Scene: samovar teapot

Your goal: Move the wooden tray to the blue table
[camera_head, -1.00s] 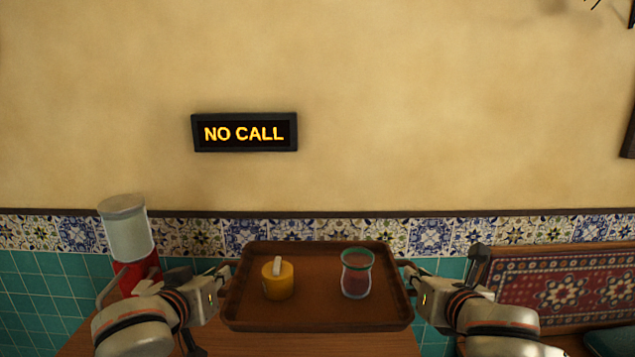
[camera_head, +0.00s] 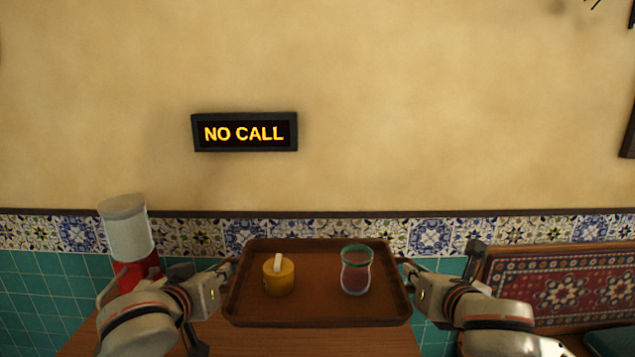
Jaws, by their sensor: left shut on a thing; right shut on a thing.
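The wooden tray (camera_head: 315,312) is held roughly level between my two grippers, above a wooden table top. My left gripper (camera_head: 230,280) is shut on the tray's left edge. My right gripper (camera_head: 404,278) is shut on its right edge. A yellow pot (camera_head: 279,279) with a pale handle sticking up stands on the tray's left half. A glass (camera_head: 356,272) with a dark red drink stands upright on the right half. No blue table shows in this view.
A wooden table (camera_head: 290,343) lies below the tray. A red and clear dispenser (camera_head: 130,235) stands on the left, behind my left arm. A bench with a patterned red back (camera_head: 560,285) is on the right. A tiled wall with a "NO CALL" sign (camera_head: 245,133) is behind.

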